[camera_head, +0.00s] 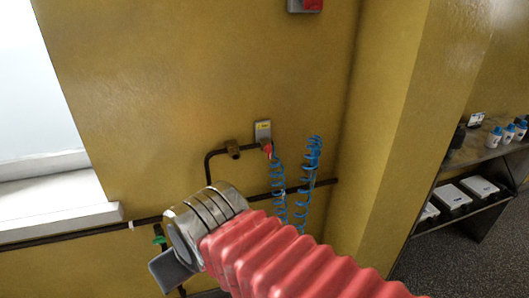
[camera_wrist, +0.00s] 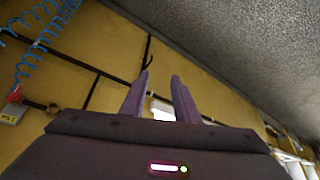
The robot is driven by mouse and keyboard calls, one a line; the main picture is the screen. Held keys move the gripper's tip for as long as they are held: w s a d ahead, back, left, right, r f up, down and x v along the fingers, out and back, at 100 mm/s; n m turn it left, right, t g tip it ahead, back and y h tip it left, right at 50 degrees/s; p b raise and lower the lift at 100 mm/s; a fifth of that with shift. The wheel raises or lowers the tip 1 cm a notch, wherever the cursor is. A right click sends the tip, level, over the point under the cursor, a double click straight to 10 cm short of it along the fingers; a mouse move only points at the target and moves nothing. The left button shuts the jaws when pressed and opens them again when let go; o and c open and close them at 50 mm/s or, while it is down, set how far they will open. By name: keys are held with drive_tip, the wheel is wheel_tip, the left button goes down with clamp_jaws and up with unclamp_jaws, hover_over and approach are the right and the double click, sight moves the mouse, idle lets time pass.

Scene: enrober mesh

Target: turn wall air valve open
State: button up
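On the yellow wall, a dark pipe carries a brown fitting (camera_head: 233,150) and ends at a red part (camera_head: 267,148) under a small grey plate (camera_head: 263,131). The red part also shows at the left of the wrist view (camera_wrist: 15,95). A small green part (camera_head: 160,238), possibly a valve handle, sits on a lower pipe left of my wrist, partly hidden. I cannot tell which one is the air valve. My gripper (camera_wrist: 160,76) has its two fingers apart, with nothing between them. In the head view my wrist hides part of the lower pipe.
Blue coiled hoses (camera_head: 310,165) hang right of the red part. A window ledge (camera_head: 60,207) is at left. A wall corner (camera_head: 390,150) juts out at right, with shelves (camera_head: 470,155) of bottles beyond. A red box (camera_head: 305,5) is high on the wall.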

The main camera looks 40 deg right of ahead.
drive_tip(key=shift+a, duration=0.2)
drive_tip(key=shift+w, duration=0.1)
drive_tip(key=w+d+f+m+t+h, duration=0.1)
drive_tip(key=w+d+m+t+h, duration=0.15)
drive_tip(key=w+d, duration=0.7)
drive_tip(key=w+d+f+m+t+h, duration=0.1)
drive_tip(key=w+d+t+h, duration=0.3)
drive_tip(key=d, duration=1)
drive_tip(key=s+d+f+m+t+h, duration=0.1)
drive_tip(key=s+d+t, duration=0.1)
drive_tip(key=d, duration=0.6)
drive_tip(key=s+d+f+m+t+h, duration=0.1)
drive_tip(key=s+d+f, duration=0.1)
drive_tip(key=d, duration=0.6)
drive_tip(key=shift+s+d+t, duration=0.15)
drive_tip(key=shift+t, duration=0.2)
